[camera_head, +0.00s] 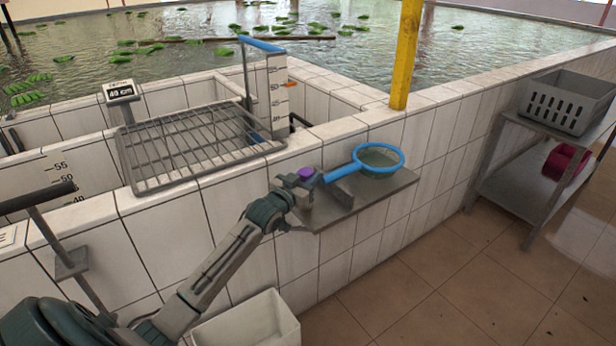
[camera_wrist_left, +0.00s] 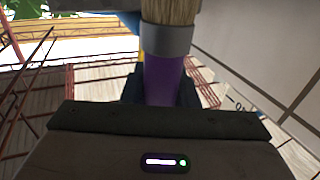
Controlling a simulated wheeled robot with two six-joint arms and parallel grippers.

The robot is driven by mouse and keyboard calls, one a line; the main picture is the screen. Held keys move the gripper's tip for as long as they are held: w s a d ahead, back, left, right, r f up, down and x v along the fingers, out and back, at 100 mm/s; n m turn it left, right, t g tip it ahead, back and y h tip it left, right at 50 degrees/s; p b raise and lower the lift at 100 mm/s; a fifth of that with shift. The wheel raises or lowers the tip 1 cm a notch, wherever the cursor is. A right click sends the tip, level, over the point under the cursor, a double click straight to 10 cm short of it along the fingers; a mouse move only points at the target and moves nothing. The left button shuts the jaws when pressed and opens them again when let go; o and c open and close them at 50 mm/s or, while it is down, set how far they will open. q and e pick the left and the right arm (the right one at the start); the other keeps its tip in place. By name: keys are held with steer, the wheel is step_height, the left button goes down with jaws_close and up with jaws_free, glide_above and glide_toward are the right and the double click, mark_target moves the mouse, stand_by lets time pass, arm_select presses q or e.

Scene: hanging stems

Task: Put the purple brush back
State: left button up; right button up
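The purple brush (camera_wrist_left: 163,75) fills the middle of the left wrist view, with a purple handle, grey collar and tan bristles toward the top edge. My left gripper (camera_wrist_left: 161,88) has its dark fingers close on both sides of the handle and appears shut on it. In the head view my left gripper (camera_head: 297,188) is at the left end of the grey wall shelf (camera_head: 385,204), and a small purple part of the brush (camera_head: 306,172) shows at its tip. Whether the brush touches the shelf is unclear. My right gripper is not in view.
A blue-rimmed net (camera_head: 402,159) lies on the shelf beside a small grey block (camera_head: 340,194). A wire rack (camera_head: 190,145) sits on the tiled wall to the left. A white bin (camera_head: 250,325) stands below. A trolley with a grey crate (camera_head: 568,100) is at right.

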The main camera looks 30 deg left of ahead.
arm_select(q)
steer(key=o, duration=0.4)
steer(key=shift+c, duration=0.2)
steer(key=shift+o, duration=0.2)
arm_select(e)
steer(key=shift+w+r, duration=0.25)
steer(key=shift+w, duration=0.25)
